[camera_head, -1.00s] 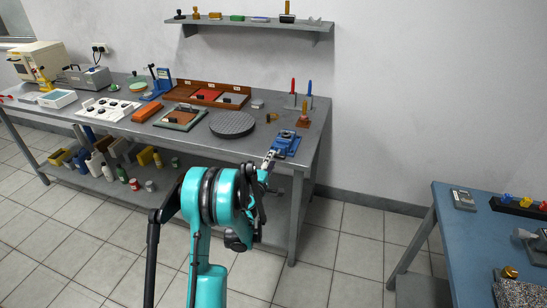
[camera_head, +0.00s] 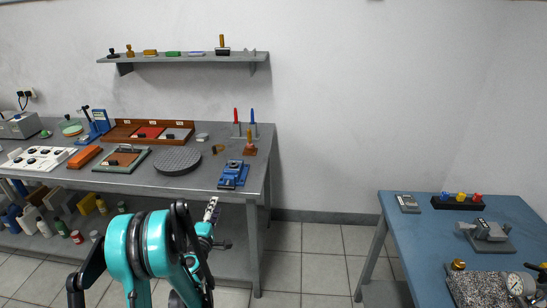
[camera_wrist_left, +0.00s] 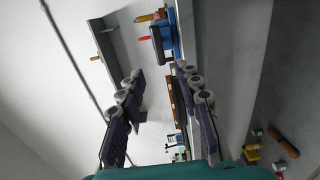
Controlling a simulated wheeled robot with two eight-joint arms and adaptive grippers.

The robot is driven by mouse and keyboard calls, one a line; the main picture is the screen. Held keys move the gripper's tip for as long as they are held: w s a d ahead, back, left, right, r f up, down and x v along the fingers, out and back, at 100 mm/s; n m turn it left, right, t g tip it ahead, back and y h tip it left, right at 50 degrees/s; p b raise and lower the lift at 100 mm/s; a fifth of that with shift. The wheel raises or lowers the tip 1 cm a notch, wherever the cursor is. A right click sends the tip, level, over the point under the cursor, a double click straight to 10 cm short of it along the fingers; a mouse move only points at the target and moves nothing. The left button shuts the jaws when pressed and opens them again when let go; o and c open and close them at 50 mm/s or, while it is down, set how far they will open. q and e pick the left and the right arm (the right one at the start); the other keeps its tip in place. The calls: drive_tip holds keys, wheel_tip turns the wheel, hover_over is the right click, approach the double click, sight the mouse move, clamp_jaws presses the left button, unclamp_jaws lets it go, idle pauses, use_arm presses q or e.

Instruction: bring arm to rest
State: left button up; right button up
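My left arm stands at the bottom left of the head view, and its gripper (camera_head: 211,209) shows edge-on in front of the grey workbench (camera_head: 195,187). In the left wrist view the two fingers of my left gripper (camera_wrist_left: 160,73) are spread apart with nothing between them. The blue vise-like device (camera_head: 233,174) sits at the workbench's right front corner, just beyond the gripper in the head view. A blue device also shows past the fingertips in the left wrist view (camera_wrist_left: 165,38). My right gripper is in neither view.
A round dark plate (camera_head: 178,161), a wooden tray (camera_head: 122,132) and an orange block (camera_head: 85,156) lie on the workbench. A wall shelf (camera_head: 184,58) hangs above. A blue table (camera_head: 420,225) with instruments stands at right. Tiled floor is open between the tables.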

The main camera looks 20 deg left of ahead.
use_arm(q)
drive_tip(key=shift+d, duration=0.1)
drive_tip(key=s+d+r+m+g+h, duration=0.25)
drive_tip(key=d+m, duration=0.35)
drive_tip(key=d, duration=0.5)
drive_tip(key=s+d+r+m+g+h, duration=0.2)
drive_tip(key=s+d+r+m+h, duration=0.3)
drive_tip(key=d, duration=0.6)
drive_tip(key=s+d+f+m+g+y, duration=0.1)
drive_tip(key=s+d+f+m+g, duration=0.1)
drive_tip(key=s+m, duration=0.3)
drive_tip(key=s+d+f+m+g+y, duration=0.1)
drive_tip(key=s+f+m+g+y, duration=0.1)
drive_tip(key=s, duration=1.2)
drive_tip(key=f+m+g, duration=0.1)
drive_tip(key=m+g, duration=0.1)
drive_tip(key=shift+d+m, duration=0.4)
